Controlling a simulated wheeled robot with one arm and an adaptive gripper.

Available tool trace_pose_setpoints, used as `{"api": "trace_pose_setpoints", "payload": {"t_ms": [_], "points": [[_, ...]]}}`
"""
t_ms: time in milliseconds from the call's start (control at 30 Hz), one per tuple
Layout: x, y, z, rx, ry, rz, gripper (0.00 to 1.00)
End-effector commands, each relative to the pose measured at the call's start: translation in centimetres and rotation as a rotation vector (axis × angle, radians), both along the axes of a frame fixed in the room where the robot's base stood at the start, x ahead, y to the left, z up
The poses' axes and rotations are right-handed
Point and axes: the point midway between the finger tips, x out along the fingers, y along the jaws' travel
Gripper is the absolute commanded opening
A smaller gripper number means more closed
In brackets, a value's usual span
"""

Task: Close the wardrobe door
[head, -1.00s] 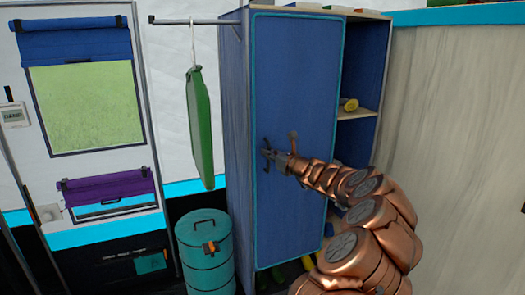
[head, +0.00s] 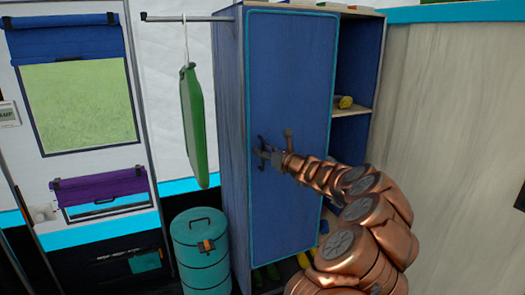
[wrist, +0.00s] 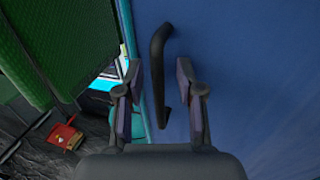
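The wardrobe (head: 228,150) is blue and stands in the middle of the head view. Its blue door (head: 290,85), edged in teal, stands partly open, with shelves showing past its right edge. My gripper (head: 264,154) is at the door's face, near its left edge. In the wrist view a dark bar handle (wrist: 158,75) on the door (wrist: 240,70) lies between the two fingers of my gripper (wrist: 160,84). The fingers are open, with gaps visible beside the handle. The handle is mostly hidden by my gripper in the head view.
A green hanging item (head: 194,125) and a teal canister (head: 201,255) are left of the wardrobe. A yellow object (head: 346,102) lies on a shelf. A pale panel wall (head: 450,130) is close on the right.

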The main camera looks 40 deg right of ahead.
Motion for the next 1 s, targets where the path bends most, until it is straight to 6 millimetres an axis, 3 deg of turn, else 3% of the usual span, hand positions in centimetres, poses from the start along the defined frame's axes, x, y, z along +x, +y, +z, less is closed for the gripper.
{"api": "trace_pose_setpoints", "payload": {"t_ms": [600, 1000], "points": [[-9.0, -0.4, 0.1, 0.000, -0.002, -0.002, 0.37], [-11.3, -0.4, 0.1, 0.000, -0.001, 0.001, 0.37]]}}
